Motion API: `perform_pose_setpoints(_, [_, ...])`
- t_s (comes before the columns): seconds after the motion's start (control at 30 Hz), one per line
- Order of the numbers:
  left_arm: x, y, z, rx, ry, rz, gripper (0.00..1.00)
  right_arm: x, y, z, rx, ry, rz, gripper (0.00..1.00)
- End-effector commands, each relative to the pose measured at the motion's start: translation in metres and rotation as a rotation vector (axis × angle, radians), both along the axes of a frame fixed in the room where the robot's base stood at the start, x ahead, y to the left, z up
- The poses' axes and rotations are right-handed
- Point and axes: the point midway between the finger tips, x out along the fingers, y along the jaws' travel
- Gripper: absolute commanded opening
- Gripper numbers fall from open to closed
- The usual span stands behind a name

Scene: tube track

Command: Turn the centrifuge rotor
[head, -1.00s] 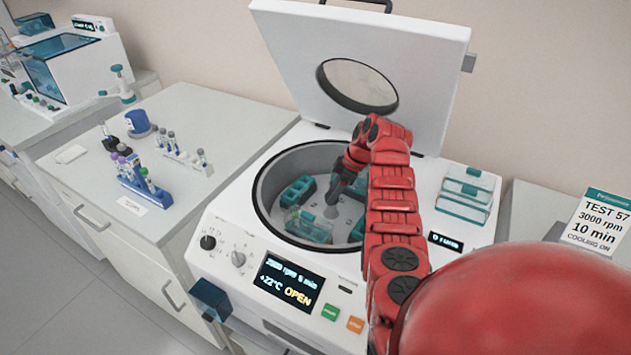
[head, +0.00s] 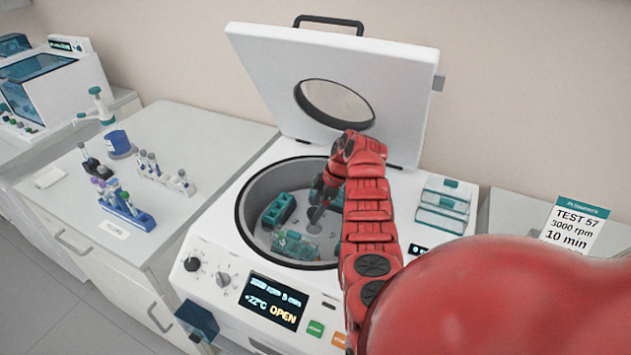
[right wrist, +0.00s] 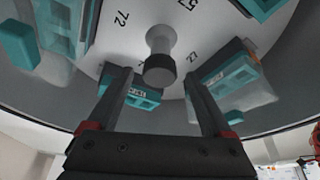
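The centrifuge (head: 245,265) stands open, its white lid (head: 265,75) raised and its screen reading OPEN. Inside the round bowl sits the grey rotor (right wrist: 225,20) with teal buckets, one (head: 279,210) at the left and one with a clear body (head: 295,246) at the front. My right gripper (head: 322,195) reaches down into the bowl near the rotor's middle; my arm hides the bowl's right side. In the right wrist view its two fingers (right wrist: 158,78) are apart, with the rotor's central knob (right wrist: 160,58) appearing between their tips. Contact cannot be told. My left gripper is out of view.
Teal-lidded boxes (head: 442,208) lie on the centrifuge top at right. A sign (head: 573,226) reads TEST 57, 3000 rpm, 10 min. The left bench holds a blue tube rack (head: 128,212), a white rack (head: 165,180) and a blue container (head: 118,142). The raised lid stands behind my arm.

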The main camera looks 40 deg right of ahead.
Motion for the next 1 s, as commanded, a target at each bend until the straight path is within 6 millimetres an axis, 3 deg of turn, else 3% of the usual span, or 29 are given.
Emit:
perform_pose_setpoints(0.33, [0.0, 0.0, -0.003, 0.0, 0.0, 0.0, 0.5, 0.0, -0.003, 0.005, -0.003, -0.004, -0.001, 0.84])
perform_pose_setpoints(0.47, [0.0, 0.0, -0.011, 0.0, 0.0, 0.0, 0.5, -0.004, -0.007, 0.019, -0.003, -0.005, 0.0, 0.84])
perform_pose_setpoints(0.7, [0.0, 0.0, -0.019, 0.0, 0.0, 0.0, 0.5, -0.015, -0.019, 0.061, -0.005, -0.005, -0.002, 0.84])
perform_pose_setpoints(1.0, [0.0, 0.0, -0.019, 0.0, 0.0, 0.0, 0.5, -0.019, -0.021, 0.069, 0.0, 0.0, 0.0, 0.84])
